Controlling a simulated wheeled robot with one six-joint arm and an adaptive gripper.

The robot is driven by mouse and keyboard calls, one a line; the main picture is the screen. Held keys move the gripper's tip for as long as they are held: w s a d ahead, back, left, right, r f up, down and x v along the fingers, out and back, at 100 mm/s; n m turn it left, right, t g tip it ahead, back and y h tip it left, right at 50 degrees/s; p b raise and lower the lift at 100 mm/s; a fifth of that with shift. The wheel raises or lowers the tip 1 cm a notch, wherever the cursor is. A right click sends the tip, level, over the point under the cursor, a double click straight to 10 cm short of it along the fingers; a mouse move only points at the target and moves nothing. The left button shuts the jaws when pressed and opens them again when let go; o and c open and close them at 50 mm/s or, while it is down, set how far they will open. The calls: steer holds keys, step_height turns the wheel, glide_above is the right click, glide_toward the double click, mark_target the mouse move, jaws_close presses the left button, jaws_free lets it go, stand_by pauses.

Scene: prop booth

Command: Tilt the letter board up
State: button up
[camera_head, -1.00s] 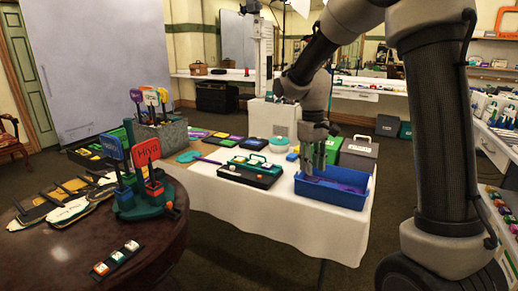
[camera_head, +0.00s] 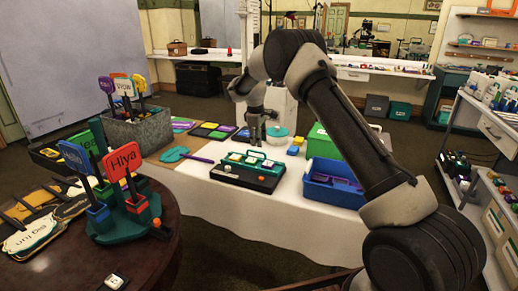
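What looks like the letter board (camera_head: 272,181) is a dark, low case with a green back part, a row of pale tiles and a small orange knob at its front right. It lies on the white-clothed table, in the middle of the view. My gripper (camera_head: 258,139) points down just beyond the board's back edge, near its green handle. I see no clear contact with the board. The fingers are small and dark here, so their gap cannot be judged, and I see nothing held.
A blue bin (camera_head: 318,192) stands right of the board, with yellow and blue blocks (camera_head: 294,150) and a teal round lid (camera_head: 277,131) behind. A teal paddle (camera_head: 174,154) and coloured panels (camera_head: 212,131) lie to the left. A round table (camera_head: 165,250) with signs (camera_head: 123,161) is at front left.

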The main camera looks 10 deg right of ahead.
mark_target(260, 153)
steer(key=f, duration=0.5)
steer(key=shift+w+d+f, duration=0.25)
steer(key=shift+w+d, duration=0.1)
steer(key=shift+w, duration=0.05)
jaws_close()
